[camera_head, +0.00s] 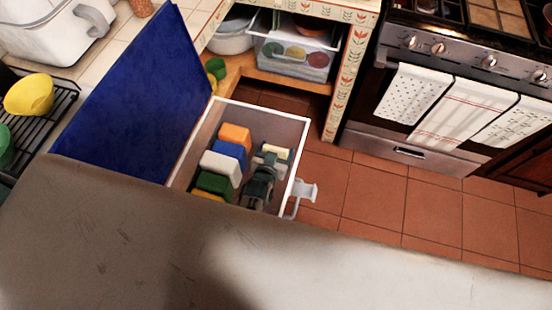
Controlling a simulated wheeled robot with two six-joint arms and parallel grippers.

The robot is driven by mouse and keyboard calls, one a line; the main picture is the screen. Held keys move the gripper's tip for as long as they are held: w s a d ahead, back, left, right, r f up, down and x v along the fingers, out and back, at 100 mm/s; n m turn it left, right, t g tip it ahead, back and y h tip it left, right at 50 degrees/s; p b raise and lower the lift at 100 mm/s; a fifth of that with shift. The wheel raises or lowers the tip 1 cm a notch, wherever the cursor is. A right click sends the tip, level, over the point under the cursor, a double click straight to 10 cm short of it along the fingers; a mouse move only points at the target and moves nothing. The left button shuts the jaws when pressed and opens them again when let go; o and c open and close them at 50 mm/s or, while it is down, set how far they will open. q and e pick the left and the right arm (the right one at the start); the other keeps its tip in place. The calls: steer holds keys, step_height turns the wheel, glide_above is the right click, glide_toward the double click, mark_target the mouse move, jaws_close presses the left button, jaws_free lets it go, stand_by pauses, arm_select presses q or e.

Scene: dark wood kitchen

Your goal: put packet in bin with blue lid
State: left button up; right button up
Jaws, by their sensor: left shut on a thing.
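The blue lid (135,105) is raised on the bin's left side. Several box-like items lie inside: an orange one (235,136), a blue one, a white one (220,166) and a green one (214,183), with cream and dark grey-green pieces beside them. I cannot tell whether any of these is the packet. The grey foreground hides the bin's near end.
A broad grey surface (110,245) fills the foreground. A white latch (303,190) sticks out from the bin's right side. A stove (450,80) with hanging towels stands at the upper right. Tiled floor (375,195) is free right of the bin. A yellow bowl (29,95) is far left.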

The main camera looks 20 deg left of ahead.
arm_select(q)
step_height(320, 180, down, 3)
steer(key=b, duration=0.3)
steer(key=shift+f, duration=0.25)
steer(key=shift+r, duration=0.1)
steer(key=shift+f, duration=0.25)
steer(key=shift+f+b, duration=0.2)
steer(key=shift+b, duration=0.3)
arm_select(e)
steer(key=f, duration=0.2)
steer(key=w+d+f, duration=0.1)
steer(key=shift+f, duration=0.25)
arm_select(q)
steer(key=shift+f, duration=0.15)
steer(key=o, duration=0.9)
arm_select(e)
steer(key=shift+w+a, duration=0.35)
steer(key=shift+a, duration=0.1)
steer(key=shift+s+r, duration=0.1)
